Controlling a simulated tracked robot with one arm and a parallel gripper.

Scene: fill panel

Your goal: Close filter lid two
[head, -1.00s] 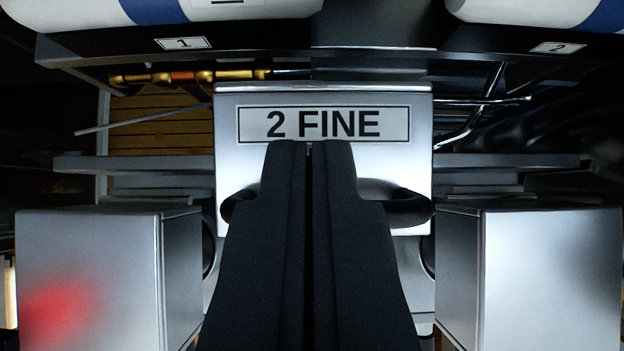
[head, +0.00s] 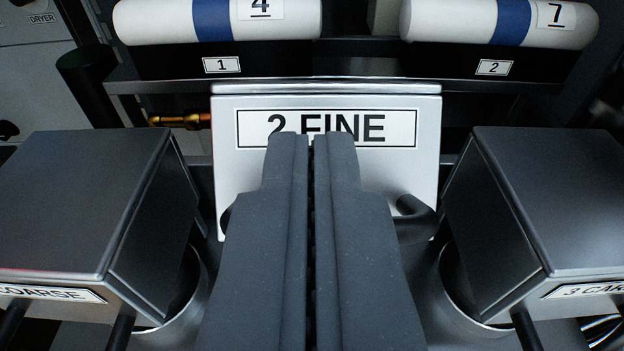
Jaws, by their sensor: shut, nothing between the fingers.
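Filter lid two is a silver metal panel (head: 226,170) with a white label (head: 375,128) reading "2 FINE", in the middle of the head view. Its label face is turned towards me, and it stands set back between two neighbouring boxes. A black handle shows below the label at the right (head: 416,218), with a bit of it at the left. My gripper (head: 312,137) is shut and empty. Its fingertips overlap the lower part of the label and hide the lid's middle. I cannot tell whether they touch it.
A dark metal box lid (head: 75,200) labelled "COARSE" is at left and another (head: 545,190), number 3, at right. Both have dark handles below and round housings beneath. Above, white cylinders with blue bands (head: 270,20) (head: 450,20) lie on a black shelf (head: 360,62).

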